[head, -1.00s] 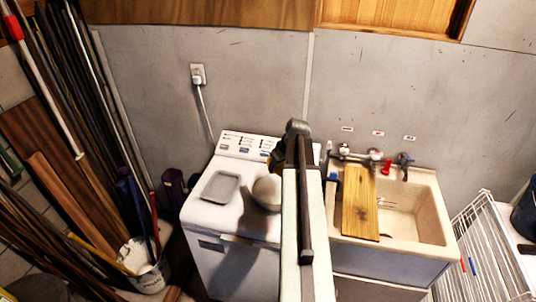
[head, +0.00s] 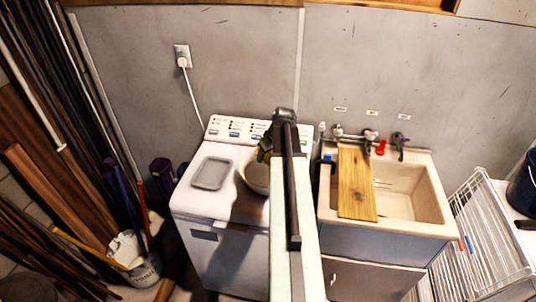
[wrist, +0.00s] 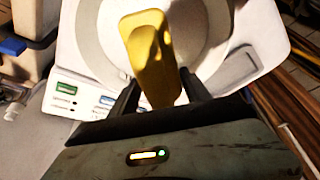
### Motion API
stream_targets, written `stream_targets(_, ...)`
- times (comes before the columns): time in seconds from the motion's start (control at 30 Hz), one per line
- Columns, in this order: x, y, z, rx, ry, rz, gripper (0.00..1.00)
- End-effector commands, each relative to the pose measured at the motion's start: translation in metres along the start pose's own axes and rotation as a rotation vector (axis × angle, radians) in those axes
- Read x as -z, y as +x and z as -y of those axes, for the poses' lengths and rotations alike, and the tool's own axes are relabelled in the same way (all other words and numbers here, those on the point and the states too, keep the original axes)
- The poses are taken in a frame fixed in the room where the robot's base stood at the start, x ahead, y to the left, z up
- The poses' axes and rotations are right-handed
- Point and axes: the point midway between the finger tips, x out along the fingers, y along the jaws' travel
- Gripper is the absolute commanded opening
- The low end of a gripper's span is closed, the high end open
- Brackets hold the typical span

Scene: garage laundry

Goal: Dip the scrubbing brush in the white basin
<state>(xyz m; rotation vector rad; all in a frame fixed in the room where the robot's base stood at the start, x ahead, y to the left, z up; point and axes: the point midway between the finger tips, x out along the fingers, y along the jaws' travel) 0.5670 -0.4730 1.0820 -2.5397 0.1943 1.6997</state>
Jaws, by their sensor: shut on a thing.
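The scrubbing brush (wrist: 150,55) shows as a yellow body between my gripper's two dark fingers in the wrist view. My gripper (wrist: 160,88) is shut on it. The white basin (wrist: 97,28) is a round bowl behind the brush in the wrist view, and the brush overlaps its inside there. In the head view the basin (head: 254,180) stands on the washing machine's top, partly hidden by my arm. My gripper (head: 264,152) is at the basin's far side there. The brush's lower end and its height over the basin cannot be told.
A grey tray (head: 212,173) lies on the washing machine (head: 195,205), left of the basin. A sink (head: 425,205) with taps and a wooden board (head: 356,185) stands to the right. A white wire rack (head: 470,235) is at far right. A bucket (head: 140,270) and planks stand left.

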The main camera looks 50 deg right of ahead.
Motion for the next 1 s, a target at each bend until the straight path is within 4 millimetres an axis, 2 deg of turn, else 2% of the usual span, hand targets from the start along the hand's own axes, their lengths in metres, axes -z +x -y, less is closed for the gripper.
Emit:
stream_targets(0.03,-0.005,0.011,0.000,0.000,0.000,0.000,0.23)
stream_targets(0.53,-0.026,0.062,-0.001,0.000,0.001,0.000,0.23)
stream_targets(1.0,-0.028,0.066,-0.001,-0.001,0.002,0.000,0.23)
